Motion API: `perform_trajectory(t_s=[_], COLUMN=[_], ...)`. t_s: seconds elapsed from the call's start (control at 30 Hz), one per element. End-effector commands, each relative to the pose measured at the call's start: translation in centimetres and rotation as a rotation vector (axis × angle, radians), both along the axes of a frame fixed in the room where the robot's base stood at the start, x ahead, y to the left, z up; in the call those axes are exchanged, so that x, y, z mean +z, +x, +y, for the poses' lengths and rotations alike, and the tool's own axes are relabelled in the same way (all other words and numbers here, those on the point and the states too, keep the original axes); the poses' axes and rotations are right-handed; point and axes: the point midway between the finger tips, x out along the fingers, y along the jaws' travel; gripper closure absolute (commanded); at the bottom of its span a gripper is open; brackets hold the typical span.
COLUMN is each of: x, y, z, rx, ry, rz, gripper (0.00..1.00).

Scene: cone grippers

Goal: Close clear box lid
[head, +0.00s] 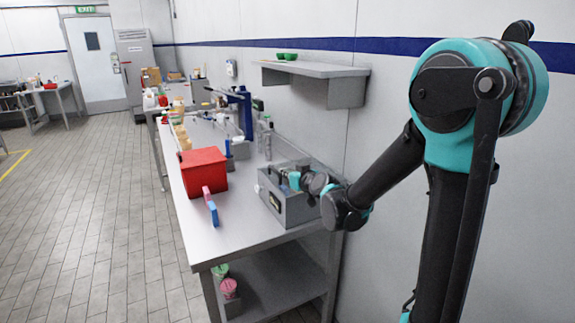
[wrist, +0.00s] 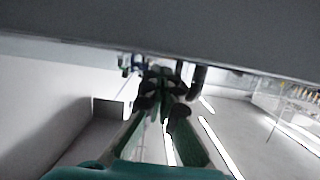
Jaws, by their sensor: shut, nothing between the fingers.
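A grey box (head: 290,206) with a small dark panel on its front stands at the right side of the near metal table. I cannot clearly make out a clear lid on it. My gripper (head: 283,176) is at the box's top, reaching across it from the right; its own links hide part of the box. In the wrist view my gripper (wrist: 165,88) has its dark fingers together, with nothing seen between them. A broad grey surface fills the top of the wrist view; I cannot tell what it is. Whether my fingers touch the box or a lid is unclear.
A red box (head: 203,173) stands left of the grey box, with pink and blue items (head: 210,205) near the left edge. Clear bottles (head: 264,138) stand behind. A wall shelf (head: 315,69) hangs above. The metal table's (head: 240,228) front part is bare.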

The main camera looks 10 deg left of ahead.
Motion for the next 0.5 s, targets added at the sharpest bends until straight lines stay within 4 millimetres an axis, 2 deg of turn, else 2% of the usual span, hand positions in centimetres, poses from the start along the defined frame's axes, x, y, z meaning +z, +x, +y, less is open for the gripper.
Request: perform_trajectory(t_s=[0.2, 0.5], x=[-1.1, -1.5], y=[-0.1, -0.1], z=[0.1, 0.1], rx=[0.002, 0.001], ry=[-0.047, -0.06], rz=[-0.031, -0.037], gripper=[1.0, 1.0])
